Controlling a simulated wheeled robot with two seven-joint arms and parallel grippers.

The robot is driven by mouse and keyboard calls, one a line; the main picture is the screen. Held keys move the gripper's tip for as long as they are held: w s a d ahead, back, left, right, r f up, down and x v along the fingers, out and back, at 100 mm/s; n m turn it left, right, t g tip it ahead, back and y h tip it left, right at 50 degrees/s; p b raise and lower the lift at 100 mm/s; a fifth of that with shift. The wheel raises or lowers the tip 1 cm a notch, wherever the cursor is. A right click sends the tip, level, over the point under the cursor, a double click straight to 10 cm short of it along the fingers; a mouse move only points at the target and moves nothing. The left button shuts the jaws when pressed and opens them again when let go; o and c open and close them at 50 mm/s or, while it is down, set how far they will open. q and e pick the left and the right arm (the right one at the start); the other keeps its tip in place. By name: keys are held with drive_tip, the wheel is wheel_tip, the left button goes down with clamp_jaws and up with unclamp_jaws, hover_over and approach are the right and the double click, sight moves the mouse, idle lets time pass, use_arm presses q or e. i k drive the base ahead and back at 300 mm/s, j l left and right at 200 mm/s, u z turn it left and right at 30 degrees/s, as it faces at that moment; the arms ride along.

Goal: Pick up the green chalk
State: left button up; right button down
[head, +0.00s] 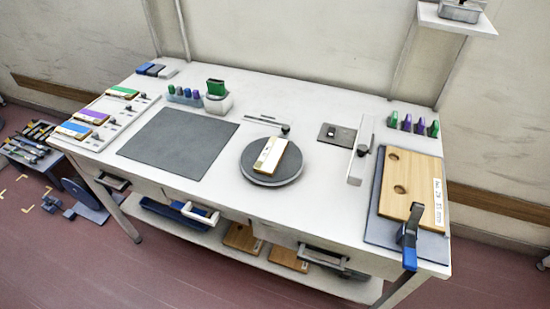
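No piece is clearly recognisable as chalk at this size. Several small upright green and purple pieces stand in a row at the back right of the table, including a green one at the left end (392,119) and a green one at the right end (434,129). A green block (216,87) stands in a white holder (218,104) at the back left. Beside it is a rack with several small blue, purple and green pieces (186,94). A green-topped block (123,92) lies on the left tray. Neither of my grippers is in view.
The white table (310,120) holds a grey mat (178,142), a round dark turntable (272,180) with a labelled block (270,155), and a wooden board (412,185) with a blue-handled clamp (409,242). A wall shelf (455,22) overhangs at the upper right.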

sight(171, 88)
drive_tip(key=i+j+u, duration=0.3)
drive_tip(key=i+j, duration=0.7)
